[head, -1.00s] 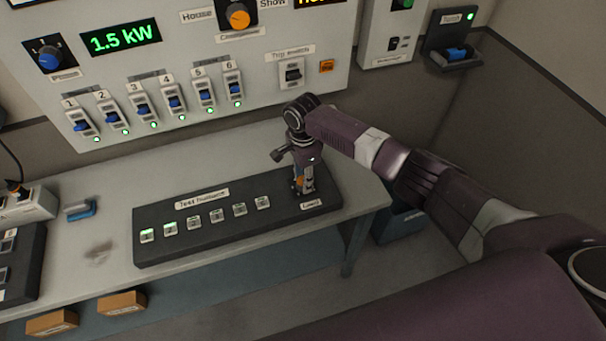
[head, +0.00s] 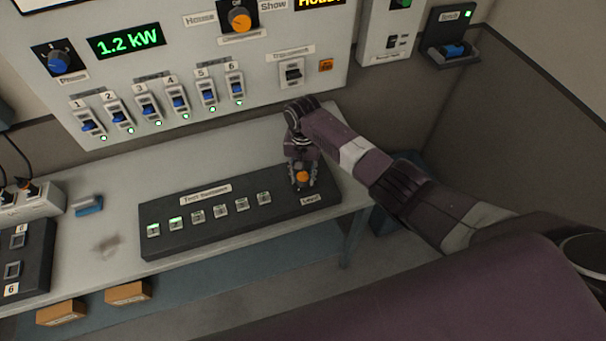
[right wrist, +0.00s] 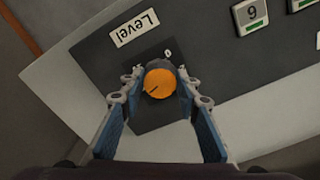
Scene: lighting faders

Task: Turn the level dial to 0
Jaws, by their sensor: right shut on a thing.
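The level dial is an orange-topped knob (right wrist: 160,82) with a dark pointer line, standing at the right end of the black test panel (head: 240,226). In the right wrist view its line points to the lower left, while the printed 0 is just above the knob. It also shows in the head view (head: 302,177). My right gripper (right wrist: 160,80) points down over the dial, shut on it with a finger on each side. The Level label (right wrist: 135,28) is beside it. My left gripper is not in view.
The panel's row of square buttons (head: 198,216) runs left of the dial; the first two glow green. Behind, a wall console (head: 195,60) carries several blue faders and a display (head: 125,41) reading 1.2 kW. The bench (head: 100,225) is partly clear at left.

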